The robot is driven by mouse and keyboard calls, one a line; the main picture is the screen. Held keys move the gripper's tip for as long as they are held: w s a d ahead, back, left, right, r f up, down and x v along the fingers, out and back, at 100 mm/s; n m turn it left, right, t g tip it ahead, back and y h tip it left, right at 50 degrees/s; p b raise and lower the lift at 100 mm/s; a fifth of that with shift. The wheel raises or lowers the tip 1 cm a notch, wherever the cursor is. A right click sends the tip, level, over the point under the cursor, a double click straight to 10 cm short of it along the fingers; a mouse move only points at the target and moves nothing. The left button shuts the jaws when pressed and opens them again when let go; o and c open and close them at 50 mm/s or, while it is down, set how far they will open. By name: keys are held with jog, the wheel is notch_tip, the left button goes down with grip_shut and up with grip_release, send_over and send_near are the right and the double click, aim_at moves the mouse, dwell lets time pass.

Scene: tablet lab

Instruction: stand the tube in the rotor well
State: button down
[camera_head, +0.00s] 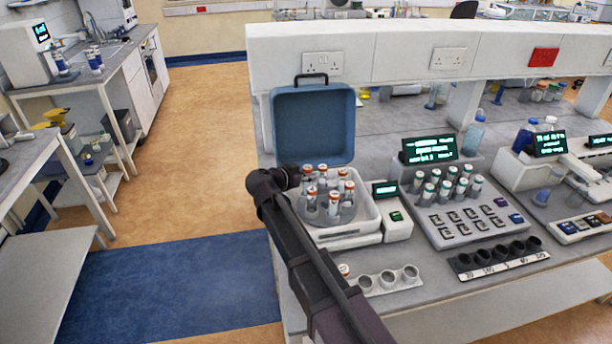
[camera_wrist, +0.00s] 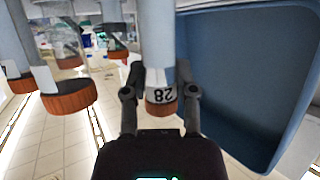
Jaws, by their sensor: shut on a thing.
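In the head view my gripper (camera_head: 295,177) is at the left edge of the centrifuge (camera_head: 350,232), beside the rotor (camera_head: 346,214). Several orange-capped tubes (camera_head: 334,204) stand in the rotor. The wells near my gripper are hidden by my arm and the tubes. I cannot tell whether the held tube's lower end is in a well.
The centrifuge's blue lid (camera_head: 313,125) stands open behind the rotor and close by in the wrist view (camera_wrist: 245,80). A grey rack (camera_head: 390,280) is in front, partly behind my arm. A machine with several tubes (camera_head: 462,210) and a black-holed rack (camera_head: 497,258) are to the right.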

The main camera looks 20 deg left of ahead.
aim_at(304, 184)
jog(key=shift+f+b, duration=0.65)
jog(key=shift+f, duration=0.25)
jog(key=shift+f+b, duration=0.65)
jog(key=shift+c, duration=1.6)
grip_release()
jog(key=shift+r, duration=0.2)
